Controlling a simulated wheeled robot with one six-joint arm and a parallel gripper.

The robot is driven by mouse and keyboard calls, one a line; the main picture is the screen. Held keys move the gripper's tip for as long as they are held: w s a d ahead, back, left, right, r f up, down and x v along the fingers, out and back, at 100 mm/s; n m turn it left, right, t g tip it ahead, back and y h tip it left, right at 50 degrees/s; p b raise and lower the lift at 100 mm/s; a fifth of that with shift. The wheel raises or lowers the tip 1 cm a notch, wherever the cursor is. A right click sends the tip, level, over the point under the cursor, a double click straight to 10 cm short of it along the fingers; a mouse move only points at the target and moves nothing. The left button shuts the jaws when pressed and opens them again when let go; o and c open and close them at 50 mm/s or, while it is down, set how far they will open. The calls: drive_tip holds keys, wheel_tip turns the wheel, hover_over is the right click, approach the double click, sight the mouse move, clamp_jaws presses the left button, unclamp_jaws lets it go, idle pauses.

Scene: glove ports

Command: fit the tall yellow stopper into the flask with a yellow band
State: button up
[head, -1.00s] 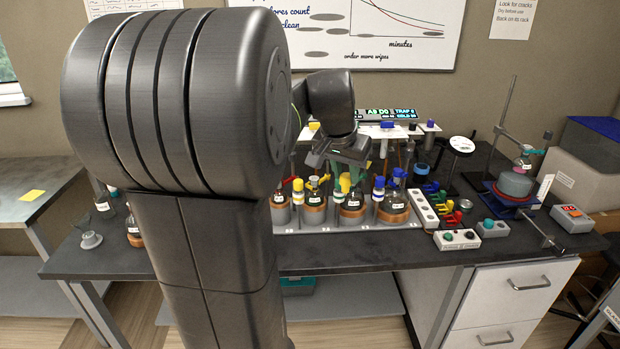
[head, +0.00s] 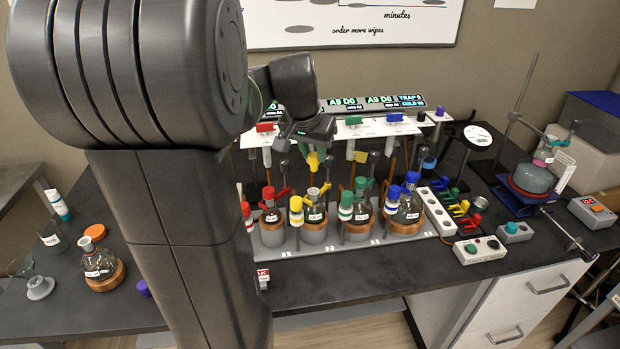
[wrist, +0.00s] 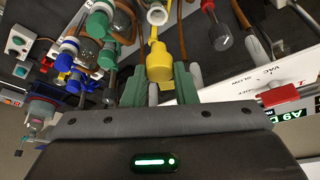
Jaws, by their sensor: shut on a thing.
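My gripper (head: 312,150) is shut on the tall yellow stopper (head: 313,162), held above the row of flasks. In the wrist view the yellow stopper (wrist: 160,60) sits between my green fingers (wrist: 160,82), its narrow end pointing away from my gripper. A flask (head: 313,212) stands almost below it in a copper-coloured holder, beside yellow fittings. Its pale neck is open and apart from the stopper. In the wrist view a white open mouth (wrist: 157,15) shows just beyond the stopper's tip. I cannot make out a yellow band on the flask.
Flasks with red (head: 270,205), green (head: 361,200) and blue (head: 411,190) fittings stand in the same row. A white shelf (head: 350,128) with coloured valves runs behind. A loose flask (head: 98,262) and a purple piece (head: 143,288) are at left.

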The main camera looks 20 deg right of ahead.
wheel_tip(320, 180, down, 7)
drive_tip(key=shift+r, duration=0.15)
idle(0.4)
drive_tip(key=shift+f+b, duration=0.4)
drive_tip(key=shift+f, duration=0.2)
drive_tip(key=o, duration=1)
drive_tip(key=shift+c, duration=0.2)
